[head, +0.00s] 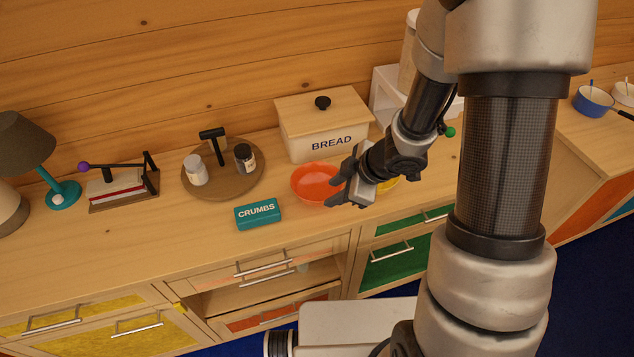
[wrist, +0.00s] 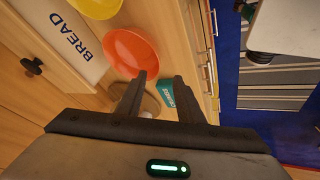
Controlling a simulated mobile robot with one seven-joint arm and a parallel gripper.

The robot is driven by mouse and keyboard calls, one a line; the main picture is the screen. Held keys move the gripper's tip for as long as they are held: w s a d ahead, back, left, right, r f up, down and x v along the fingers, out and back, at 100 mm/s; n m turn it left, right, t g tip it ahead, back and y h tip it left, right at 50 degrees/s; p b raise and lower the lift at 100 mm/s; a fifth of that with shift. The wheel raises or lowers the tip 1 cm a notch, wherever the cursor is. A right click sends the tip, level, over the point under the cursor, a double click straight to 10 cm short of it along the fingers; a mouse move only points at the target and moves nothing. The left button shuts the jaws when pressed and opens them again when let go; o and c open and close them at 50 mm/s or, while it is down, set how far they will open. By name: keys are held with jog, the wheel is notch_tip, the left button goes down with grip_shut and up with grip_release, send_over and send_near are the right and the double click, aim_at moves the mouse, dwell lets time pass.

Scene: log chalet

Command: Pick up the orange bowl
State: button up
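The orange bowl (head: 312,183) stands upright on the wooden counter, in front of the bread box. It also shows in the wrist view (wrist: 130,50), just beyond the fingers. My gripper (head: 337,190) is at the bowl's right side in the head view, with its fingers over or beside the right rim. In the wrist view the two fingers (wrist: 163,92) are spread apart with nothing between them. The near finger's tip overlaps the bowl's edge in that view; I cannot tell whether it touches. The gripper hides the bowl's right edge in the head view.
The bread box (head: 324,126) stands behind the bowl. A teal crumbs box (head: 258,214) lies front left of it. A yellow bowl (head: 388,184) is partly hidden behind my gripper. A round wooden board (head: 222,186) with two jars stands left. The counter's front left is clear.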

aim_at(316, 200)
jog(key=b+x, duration=0.2)
jog(key=x, duration=0.5)
jog(key=shift+w+f, duration=0.1)
jog(key=shift+f, duration=0.1)
jog(key=x, duration=0.5)
jog(key=shift+w+r+b, duration=0.15)
jog(key=shift+w+b, duration=0.1)
jog(key=shift+b, duration=0.15)
jog(key=shift+c, duration=0.6)
jog(key=shift+r, duration=0.1)
grip_shut()
